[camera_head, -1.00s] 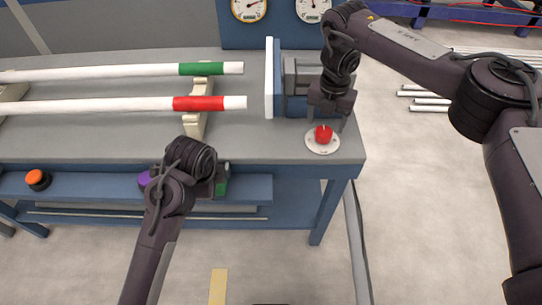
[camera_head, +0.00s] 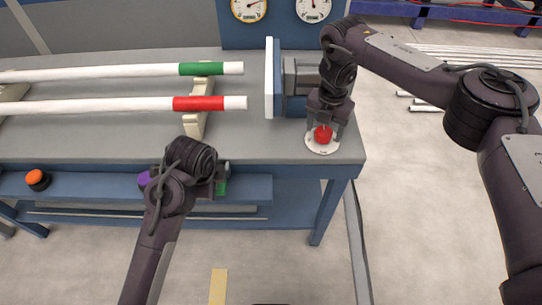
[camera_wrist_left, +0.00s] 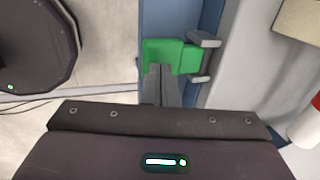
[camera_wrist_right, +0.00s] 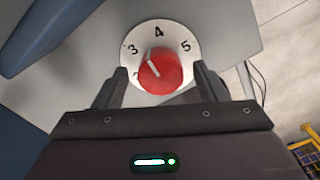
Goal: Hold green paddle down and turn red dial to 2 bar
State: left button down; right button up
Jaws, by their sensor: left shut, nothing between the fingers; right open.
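The red dial (camera_head: 322,136) sits on a round white plate at the bench's front right corner. In the right wrist view the dial (camera_wrist_right: 168,76) shows a white pointer mark slanting up-left, roughly between 3 and 4. My right gripper (camera_head: 325,128) is open above the dial, with one finger on each side; whether they touch it I cannot tell. The green paddle (camera_head: 223,186) is on the bench's blue front rail. My left gripper (camera_wrist_left: 162,75) is shut and empty, its fingertips at the green paddle (camera_wrist_left: 168,52), seemingly on it; the fingers cover part of it.
Two white pipes with a green band (camera_head: 201,69) and a red band (camera_head: 198,103) lie on supports on the bench. A blue and grey fixture (camera_head: 292,80) stands just behind the dial. An orange button (camera_head: 37,177) and a purple one (camera_head: 144,178) are along the front rail.

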jog(key=shift+f, duration=0.6)
jog(key=shift+s, duration=0.1)
jog(key=shift+c, duration=0.3)
jog(key=c, duration=0.8)
